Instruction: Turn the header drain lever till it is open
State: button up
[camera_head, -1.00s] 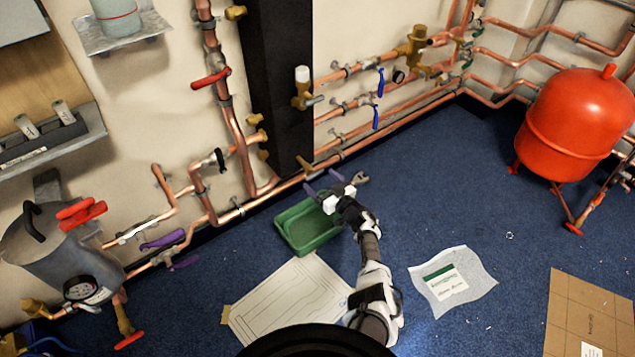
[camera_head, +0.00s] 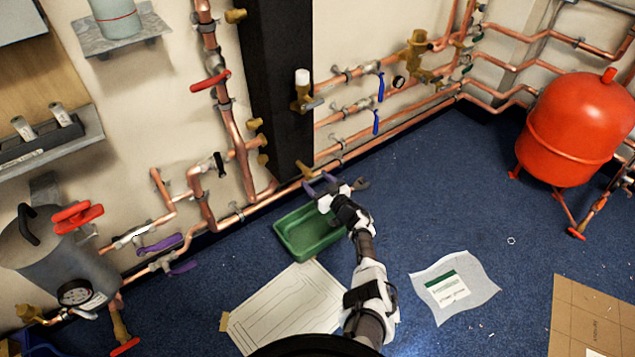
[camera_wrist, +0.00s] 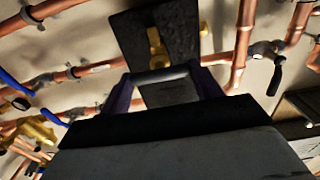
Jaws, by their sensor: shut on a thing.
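The header is the tall black column (camera_head: 277,90) on the wall, with a brass drain fitting (camera_head: 305,170) at its foot. In the wrist view the brass fitting (camera_wrist: 157,48) stands out from the black header, just beyond my jaws. My gripper (camera_head: 319,184), with purple fingers, is low in front of this fitting. Between the fingers in the wrist view is a dark grey bar (camera_wrist: 167,90), which looks like the header drain lever. My gripper is shut on it. The head view hides most of the lever, and I cannot tell its exact angle.
A green tray (camera_head: 290,247) lies on the blue floor below my gripper. A paper drawing (camera_head: 285,308) lies nearer, and a sheet (camera_head: 455,287) lies to the right. Copper pipes run along the wall on both sides. The red tank (camera_head: 575,125) stands far right.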

jog(key=shift+n, duration=0.3)
jog(key=n+b, duration=0.1)
jog(key=n, duration=0.3)
jog(key=shift+f, duration=0.1)
jog(key=n+b, duration=0.1)
jog(key=n, duration=0.4)
jog(key=n+b, duration=0.2)
jog(key=n, duration=0.2)
jog(key=shift+n+b, duration=0.65)
jog(key=shift+n, duration=1.45)
jog(key=o, duration=1)
jog(key=shift+s, duration=0.1)
